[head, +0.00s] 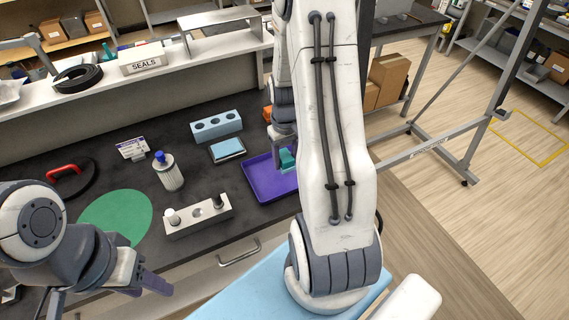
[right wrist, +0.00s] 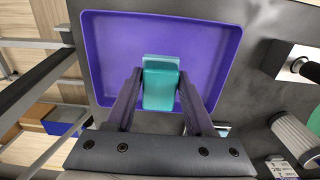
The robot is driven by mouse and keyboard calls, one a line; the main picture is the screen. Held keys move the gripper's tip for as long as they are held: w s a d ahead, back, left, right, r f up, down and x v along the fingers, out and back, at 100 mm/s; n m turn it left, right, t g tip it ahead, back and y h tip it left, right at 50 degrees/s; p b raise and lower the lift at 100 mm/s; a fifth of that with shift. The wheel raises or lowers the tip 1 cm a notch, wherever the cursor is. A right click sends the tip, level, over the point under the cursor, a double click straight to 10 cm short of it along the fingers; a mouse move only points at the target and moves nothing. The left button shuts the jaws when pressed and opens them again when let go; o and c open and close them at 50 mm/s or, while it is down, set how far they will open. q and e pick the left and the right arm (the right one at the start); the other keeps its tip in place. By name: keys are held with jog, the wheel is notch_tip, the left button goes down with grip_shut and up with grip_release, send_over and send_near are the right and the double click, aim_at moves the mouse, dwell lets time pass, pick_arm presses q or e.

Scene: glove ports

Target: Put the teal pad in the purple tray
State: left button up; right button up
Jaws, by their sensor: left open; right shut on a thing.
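The teal pad (right wrist: 160,85) is between the fingers of my right gripper (right wrist: 158,98), which is shut on it. In the right wrist view the pad shows in front of the floor of the purple tray (right wrist: 105,45); I cannot tell whether it touches the tray. In the head view the pad (head: 287,158) shows at the right gripper, over the purple tray (head: 262,186), whose right part is hidden by my right arm. My left gripper (head: 150,283) is open and empty, at the lower left in front of the counter.
An orange item (head: 267,113) stands behind the tray.

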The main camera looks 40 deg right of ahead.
aim_at(284, 168)
jog(key=shift+w+d+f, duration=0.1)
jog(key=shift+w+f, duration=0.35)
notch_tip(284, 168, down, 3)
jog(key=shift+f+p, duration=0.1)
jog(key=shift+p, duration=0.45)
jog(key=shift+f, duration=0.25)
jog(key=shift+f, duration=0.15)
jog(key=o, duration=1.2)
